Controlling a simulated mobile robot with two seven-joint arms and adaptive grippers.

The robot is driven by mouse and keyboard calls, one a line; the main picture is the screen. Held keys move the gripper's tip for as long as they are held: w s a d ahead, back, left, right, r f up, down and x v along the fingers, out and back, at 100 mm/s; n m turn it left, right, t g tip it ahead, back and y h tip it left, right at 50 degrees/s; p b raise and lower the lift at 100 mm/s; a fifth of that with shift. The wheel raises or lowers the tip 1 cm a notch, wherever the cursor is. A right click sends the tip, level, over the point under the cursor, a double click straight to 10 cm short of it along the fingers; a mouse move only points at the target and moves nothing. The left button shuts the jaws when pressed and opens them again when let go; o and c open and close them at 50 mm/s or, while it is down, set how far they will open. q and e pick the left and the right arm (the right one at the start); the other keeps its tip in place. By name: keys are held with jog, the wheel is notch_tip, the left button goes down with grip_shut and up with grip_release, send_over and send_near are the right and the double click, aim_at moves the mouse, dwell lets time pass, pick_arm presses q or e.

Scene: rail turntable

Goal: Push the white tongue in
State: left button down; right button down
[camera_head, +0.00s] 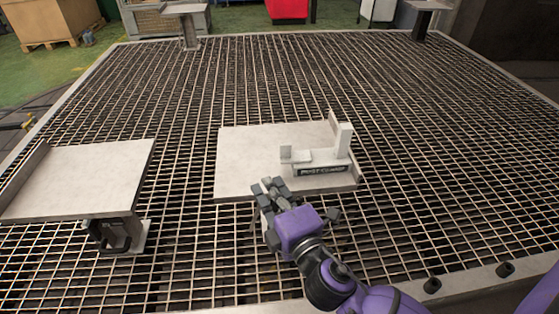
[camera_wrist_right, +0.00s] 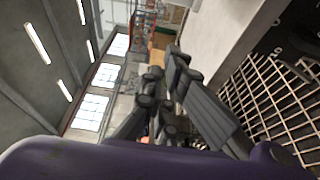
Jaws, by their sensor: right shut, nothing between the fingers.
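A pale fixture (camera_head: 322,167) with a dark lettered label on its front stands on the right part of a pale plate (camera_head: 243,150). A low white piece, seemingly the tongue (camera_head: 312,155), lies left of the block, with a small upright end (camera_head: 285,153). My right gripper (camera_head: 268,187) is shut and empty at the plate's front edge, in front and left of the fixture. Its dark fingers (camera_wrist_right: 165,75) also show in the right wrist view, with nothing between them. My left gripper is out of view.
A metal grating (camera_head: 440,150) surrounds the plate. Another pale plate (camera_head: 80,180) on a bracket stands at the left. Small raised plates stand at the far left (camera_head: 186,9) and far right (camera_head: 428,5). The grating right of the fixture is clear.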

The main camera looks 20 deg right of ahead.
jog(key=w, duration=0.7)
jog(key=w+a, duration=0.1)
jog(key=w, duration=0.2)
jog(key=shift+w+r, duration=0.1)
jog(key=shift+w, duration=0.15)
jog(key=d, duration=0.1)
jog(key=s+d, duration=0.1)
jog(key=d, duration=0.1)
jog(key=shift+s, duration=0.1)
jog(key=shift+s+d, duration=0.25)
jog(key=shift+d, duration=0.2)
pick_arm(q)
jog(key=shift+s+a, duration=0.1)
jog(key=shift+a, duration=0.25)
